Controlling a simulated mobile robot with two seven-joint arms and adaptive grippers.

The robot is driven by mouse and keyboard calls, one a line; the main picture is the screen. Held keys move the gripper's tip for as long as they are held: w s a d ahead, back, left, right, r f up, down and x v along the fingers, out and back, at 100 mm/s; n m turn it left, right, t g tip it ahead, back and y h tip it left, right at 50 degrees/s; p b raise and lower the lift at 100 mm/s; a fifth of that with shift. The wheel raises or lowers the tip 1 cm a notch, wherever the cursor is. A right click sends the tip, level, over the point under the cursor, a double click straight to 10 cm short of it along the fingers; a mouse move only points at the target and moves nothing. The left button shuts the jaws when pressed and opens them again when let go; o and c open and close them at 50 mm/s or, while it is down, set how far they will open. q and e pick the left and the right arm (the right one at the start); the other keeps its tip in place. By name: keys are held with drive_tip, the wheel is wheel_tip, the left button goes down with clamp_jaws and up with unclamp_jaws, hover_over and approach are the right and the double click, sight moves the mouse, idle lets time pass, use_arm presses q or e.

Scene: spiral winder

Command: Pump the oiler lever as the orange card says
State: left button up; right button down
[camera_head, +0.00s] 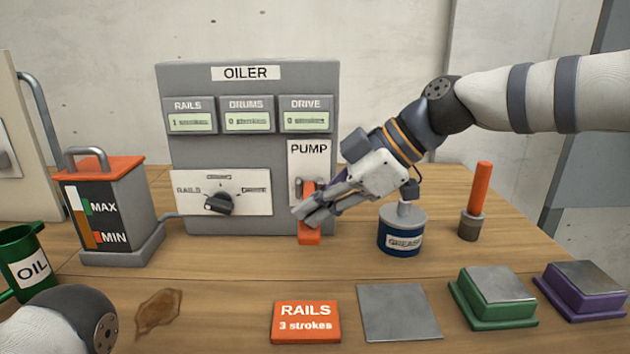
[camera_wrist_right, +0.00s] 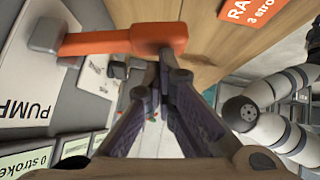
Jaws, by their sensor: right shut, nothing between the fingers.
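The grey oiler panel (camera_head: 222,150) stands at the back of the table. Its RAILS display (camera_head: 191,122) seems to read 1; the DRUMS (camera_head: 247,121) and DRIVE (camera_head: 304,121) displays read 0. The black selector knob (camera_head: 218,203) appears turned toward RAILS. The orange pump lever (camera_head: 309,238) hangs below the PUMP label, with its lower end low. My right gripper (camera_head: 304,214) is shut and empty, its fingertips in front of the lever. The lever also shows in the right wrist view (camera_wrist_right: 110,42), by the fingertips (camera_wrist_right: 163,55); contact is unclear. The orange card (camera_head: 306,322) says RAILS, 3 strokes. My left gripper is out of view.
A blue grease tin (camera_head: 401,240) and an orange-handled tool in a grey holder (camera_head: 472,228) stand right of the panel. An oil reservoir (camera_head: 105,210) and green oil can (camera_head: 24,262) stand left. Green (camera_head: 492,298) and purple (camera_head: 585,291) pads lie front right. A brown spill (camera_head: 159,307) lies front left.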

drive_tip(key=shift+f, duration=0.75)
drive_tip(key=shift+s, duration=0.1)
